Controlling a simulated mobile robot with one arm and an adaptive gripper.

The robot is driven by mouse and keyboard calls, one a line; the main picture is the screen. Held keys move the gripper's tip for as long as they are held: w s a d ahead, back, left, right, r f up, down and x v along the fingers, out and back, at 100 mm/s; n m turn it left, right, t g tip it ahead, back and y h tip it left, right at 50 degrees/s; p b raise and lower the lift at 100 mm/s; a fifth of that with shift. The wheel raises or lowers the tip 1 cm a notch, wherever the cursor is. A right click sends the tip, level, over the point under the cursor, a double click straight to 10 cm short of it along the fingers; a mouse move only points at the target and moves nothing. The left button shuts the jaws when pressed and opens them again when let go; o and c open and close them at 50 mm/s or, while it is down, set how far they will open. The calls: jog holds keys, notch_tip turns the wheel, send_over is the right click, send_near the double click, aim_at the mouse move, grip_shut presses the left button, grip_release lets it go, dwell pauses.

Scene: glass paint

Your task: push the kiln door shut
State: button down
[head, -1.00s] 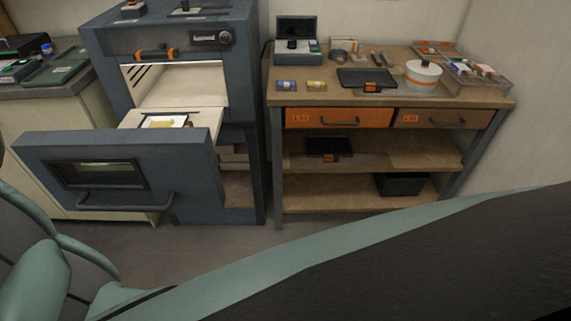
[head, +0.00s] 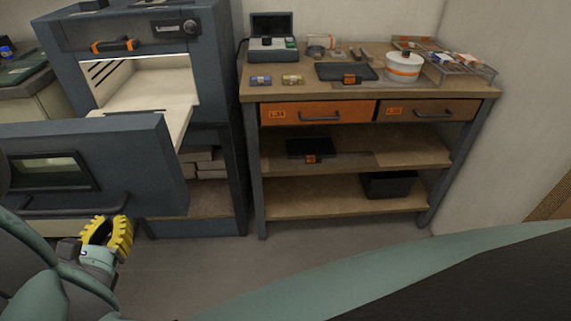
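The kiln (head: 150,20) is a dark blue-grey cabinet at the left in the head view, with a pale, lit chamber. Its door (head: 110,150) stands open, out in front of the chamber, with a window and a dark bar handle low on its face. A pale shelf (head: 150,122) extends from the chamber behind the door, which hides part of it. My gripper (head: 112,237), with yellow ribbed fingers, is at the lower left, below the door's lower right part in the picture. Whether it touches the door or is open cannot be told.
The grey floor (head: 290,255) in front is clear.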

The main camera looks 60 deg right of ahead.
aim_at(134, 182)
jog(key=p+x, duration=0.1)
jog(key=x, duration=0.7)
jog(key=shift+s+d, duration=0.1)
jog(key=shift+d, duration=0.05)
jog(key=shift+x, duration=0.75)
